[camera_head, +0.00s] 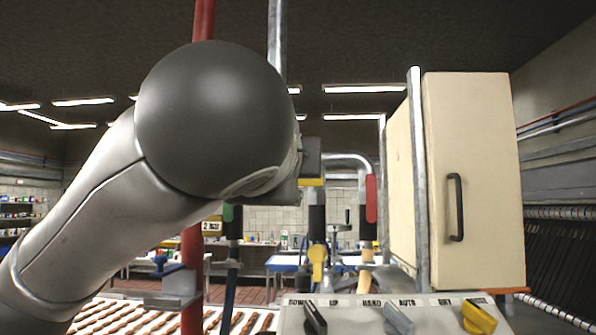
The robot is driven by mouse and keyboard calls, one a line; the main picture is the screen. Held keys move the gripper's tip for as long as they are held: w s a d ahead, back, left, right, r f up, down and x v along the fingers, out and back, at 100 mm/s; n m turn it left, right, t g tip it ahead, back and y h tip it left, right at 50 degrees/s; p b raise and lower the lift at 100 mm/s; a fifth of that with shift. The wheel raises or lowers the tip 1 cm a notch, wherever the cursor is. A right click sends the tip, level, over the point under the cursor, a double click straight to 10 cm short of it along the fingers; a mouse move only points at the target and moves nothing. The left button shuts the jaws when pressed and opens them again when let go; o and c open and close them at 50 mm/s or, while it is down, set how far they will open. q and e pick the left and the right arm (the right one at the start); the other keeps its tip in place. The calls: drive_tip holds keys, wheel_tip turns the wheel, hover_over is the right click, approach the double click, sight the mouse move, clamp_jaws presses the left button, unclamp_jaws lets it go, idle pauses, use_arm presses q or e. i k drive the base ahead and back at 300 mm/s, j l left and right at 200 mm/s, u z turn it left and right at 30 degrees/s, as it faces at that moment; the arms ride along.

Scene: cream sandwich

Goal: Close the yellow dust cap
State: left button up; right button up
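My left arm reaches in from the left, and its large dark round joint fills the upper middle of the head view. A small grey part of my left wrist shows beyond the joint, but the fingers are hidden or cannot be made out. A yellow rounded piece (318,256), which looks like the dust cap, is at the dark vertical hose or pipe (317,218) in the middle. I cannot tell whether it is open or closed. A thin yellow edge (311,182) shows higher up, beside my wrist. My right gripper is not in view.
A control panel (350,318) with several switches stands at the front. A cream cabinet (480,180) with a black handle is at the right. More hoses with green and red parts (371,198) flank the middle. A conveyor (140,317) with brown items runs at lower left.

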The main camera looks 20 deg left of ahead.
sight(317, 253)
drive_tip(key=k, duration=1)
